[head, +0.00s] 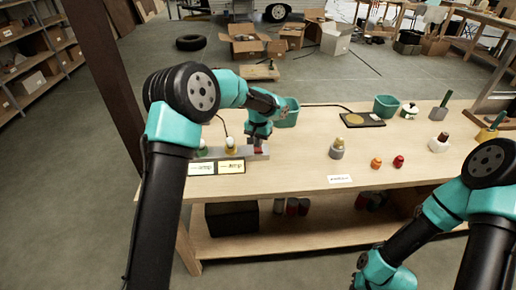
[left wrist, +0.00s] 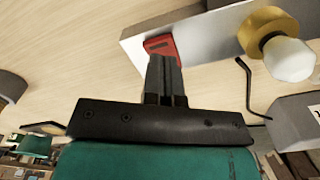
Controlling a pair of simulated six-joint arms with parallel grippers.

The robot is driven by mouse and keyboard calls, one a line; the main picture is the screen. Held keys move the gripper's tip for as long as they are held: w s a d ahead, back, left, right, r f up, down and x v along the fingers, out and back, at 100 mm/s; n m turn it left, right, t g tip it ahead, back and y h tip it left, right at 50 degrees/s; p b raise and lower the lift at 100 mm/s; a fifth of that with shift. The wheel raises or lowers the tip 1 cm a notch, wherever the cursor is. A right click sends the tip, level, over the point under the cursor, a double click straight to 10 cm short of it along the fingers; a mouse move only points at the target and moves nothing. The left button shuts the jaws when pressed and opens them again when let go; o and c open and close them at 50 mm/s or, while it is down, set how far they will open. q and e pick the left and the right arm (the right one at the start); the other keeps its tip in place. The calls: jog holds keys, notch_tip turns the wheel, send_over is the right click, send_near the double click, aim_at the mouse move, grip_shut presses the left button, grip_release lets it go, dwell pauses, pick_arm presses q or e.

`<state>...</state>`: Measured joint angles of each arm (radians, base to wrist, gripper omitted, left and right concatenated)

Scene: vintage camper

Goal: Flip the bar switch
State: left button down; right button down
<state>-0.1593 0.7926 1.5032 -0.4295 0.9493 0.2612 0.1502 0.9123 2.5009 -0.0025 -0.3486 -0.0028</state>
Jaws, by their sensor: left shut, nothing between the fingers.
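The bar switch is a red rocker (head: 258,151) at the right end of a pale grey bar (head: 248,157) on the wooden table. In the left wrist view the red rocker (left wrist: 160,46) is set in the bar (left wrist: 205,35). My left gripper (head: 257,143) is directly over the rocker, and its fingers (left wrist: 162,60) are closed together with nothing between them. The fingertips overlap the rocker's lower edge in the wrist view; I cannot tell whether they touch it. My right arm is at the lower right of the head view; its fingers are not visible.
A white bulb on a yellow base (head: 231,147) and a green-based one (head: 203,150) stand along the bar, behind two label cards (head: 216,168). A grey bottle (head: 337,149) stands to the right. The table's front middle is mostly clear.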

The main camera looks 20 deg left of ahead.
pick_arm(q)
jog(key=shift+f, duration=1.25)
dwell(1.4)
jog(key=shift+r, duration=3.55)
